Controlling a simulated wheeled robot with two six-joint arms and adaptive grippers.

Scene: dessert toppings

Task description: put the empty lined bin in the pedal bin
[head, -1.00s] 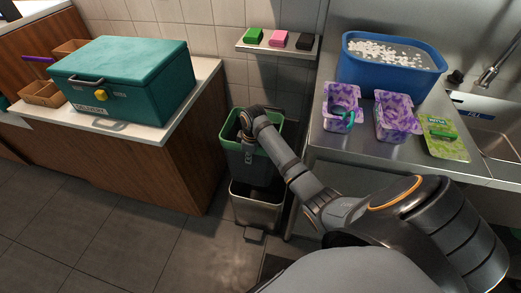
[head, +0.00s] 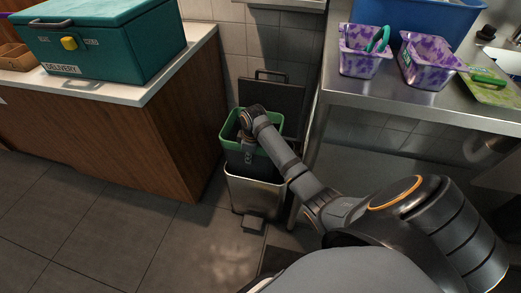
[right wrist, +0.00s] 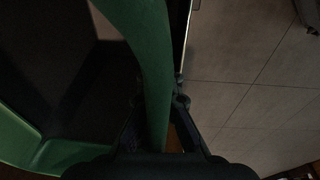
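The lined bin (head: 267,157) is dark with a green rim. It is upright over the pedal bin (head: 255,195), its lower end at or slightly inside the metal opening; the exact depth is hidden. The pedal bin is silvery, and its dark lid (head: 285,98) stands open behind. In the right wrist view the green rim (right wrist: 153,60) passes between the fingers (right wrist: 160,108). My left gripper is out of view.
A wooden counter (head: 110,140) with a teal delivery box (head: 110,45) stands left. A steel table (head: 400,97) with purple-patterned tubs (head: 361,60) stands right, its leg close to the pedal bin. The tiled floor (head: 110,225) in front is clear.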

